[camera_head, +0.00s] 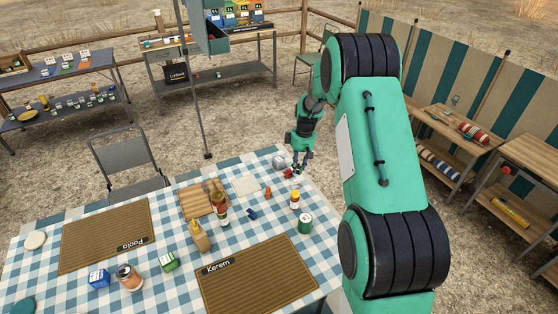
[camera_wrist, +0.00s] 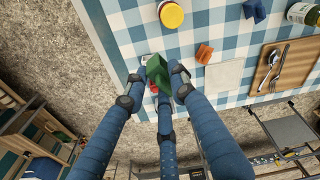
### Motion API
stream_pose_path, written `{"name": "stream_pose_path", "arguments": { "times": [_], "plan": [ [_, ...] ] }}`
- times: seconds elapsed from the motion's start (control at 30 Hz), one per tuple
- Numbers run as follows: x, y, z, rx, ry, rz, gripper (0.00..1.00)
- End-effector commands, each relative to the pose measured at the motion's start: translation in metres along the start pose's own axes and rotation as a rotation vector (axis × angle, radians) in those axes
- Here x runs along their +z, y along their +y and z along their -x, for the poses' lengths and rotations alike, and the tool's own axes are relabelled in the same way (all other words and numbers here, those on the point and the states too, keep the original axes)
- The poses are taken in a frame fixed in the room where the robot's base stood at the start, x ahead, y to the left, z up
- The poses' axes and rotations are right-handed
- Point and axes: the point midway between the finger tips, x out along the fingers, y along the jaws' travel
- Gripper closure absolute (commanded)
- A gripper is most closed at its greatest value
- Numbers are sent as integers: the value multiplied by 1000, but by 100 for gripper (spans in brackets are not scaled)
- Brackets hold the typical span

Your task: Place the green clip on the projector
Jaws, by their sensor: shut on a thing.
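My gripper (camera_wrist: 158,78) is shut on a green clip (camera_wrist: 157,68), held between its fingertips over the edge of the checked table in the wrist view. In the head view my gripper (camera_head: 301,164) hangs low at the table's far right corner, and the clip is too small there to make out. A small silver-grey rounded thing (camera_head: 279,162), possibly the projector, sits just left of my gripper. A red thing (camera_head: 289,173) lies close by; some red (camera_wrist: 153,87) also shows under the clip in the wrist view. Whether the clip touches anything below is unclear.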

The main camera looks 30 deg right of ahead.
Motion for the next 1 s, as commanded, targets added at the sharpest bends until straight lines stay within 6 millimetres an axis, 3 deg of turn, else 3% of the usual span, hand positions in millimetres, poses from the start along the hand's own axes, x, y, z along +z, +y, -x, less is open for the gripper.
{"name": "stream_pose_path", "arguments": {
  "times": [0.1, 0.33, 0.43, 0.6, 1.0],
  "plan": [
    [-30, 8, -9, 6, 3, -52, 89],
    [-72, 18, -20, 16, 11, -138, 89],
    [-66, 17, -43, 14, 9, -139, 89],
    [-64, 17, -63, 16, 11, -138, 89],
    [-63, 17, -68, 16, 11, -137, 89]
  ]
}}
